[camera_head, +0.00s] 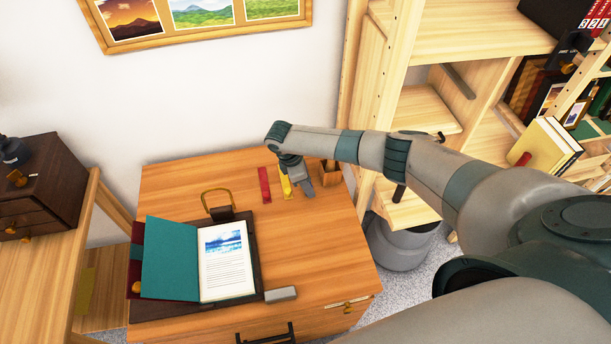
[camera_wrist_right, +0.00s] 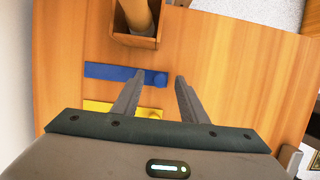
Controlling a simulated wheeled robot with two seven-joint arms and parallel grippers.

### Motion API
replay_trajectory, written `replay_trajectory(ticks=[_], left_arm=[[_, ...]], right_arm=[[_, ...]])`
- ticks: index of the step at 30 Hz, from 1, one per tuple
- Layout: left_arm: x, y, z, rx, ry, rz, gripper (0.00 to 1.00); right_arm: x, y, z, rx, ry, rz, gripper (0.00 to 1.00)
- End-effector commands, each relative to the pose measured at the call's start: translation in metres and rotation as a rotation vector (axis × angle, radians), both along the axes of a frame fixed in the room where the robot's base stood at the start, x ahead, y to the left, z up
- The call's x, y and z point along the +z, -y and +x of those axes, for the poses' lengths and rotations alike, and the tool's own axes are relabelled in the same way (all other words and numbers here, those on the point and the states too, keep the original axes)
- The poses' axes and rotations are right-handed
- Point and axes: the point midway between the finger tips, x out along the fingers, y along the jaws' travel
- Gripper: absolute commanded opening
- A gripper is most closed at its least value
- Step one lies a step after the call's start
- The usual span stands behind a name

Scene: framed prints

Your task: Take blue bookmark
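The blue bookmark (camera_wrist_right: 118,73) lies flat on the wooden desk in the right wrist view, a strip with a rounded knob at its right end. My right gripper (camera_wrist_right: 160,76) is open and empty, with the knob end showing between its fingertips. I cannot tell how far the fingers are above the desk. In the head view my right gripper (camera_head: 306,189) points down at the desk's back right and hides the blue bookmark. My left gripper is not in view.
A yellow bookmark (camera_wrist_right: 98,107) and a red bookmark (camera_head: 264,184) lie alongside. A wooden holder (camera_wrist_right: 122,38) stands close by. An open book (camera_head: 225,262) on a dark stand and a grey block (camera_head: 280,294) are nearer. A shelf (camera_head: 425,105) stands at right.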

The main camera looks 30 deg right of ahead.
Motion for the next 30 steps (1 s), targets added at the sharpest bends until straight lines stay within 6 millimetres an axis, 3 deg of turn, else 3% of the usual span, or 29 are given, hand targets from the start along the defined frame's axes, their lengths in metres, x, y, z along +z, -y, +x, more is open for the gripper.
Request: replay_trajectory(ticks=[16,21,30], left_arm=[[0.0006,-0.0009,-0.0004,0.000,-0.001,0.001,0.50],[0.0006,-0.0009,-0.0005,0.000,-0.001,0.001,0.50],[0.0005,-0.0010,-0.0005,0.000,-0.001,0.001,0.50]], right_arm=[[-0.0031,0.0006,-0.0003,0.001,0.000,0.000,0.39],[-0.0030,0.0006,-0.0003,0.001,0.000,0.000,0.00],[-0.0029,0.0007,-0.0002,0.000,0.001,0.000,0.00]])
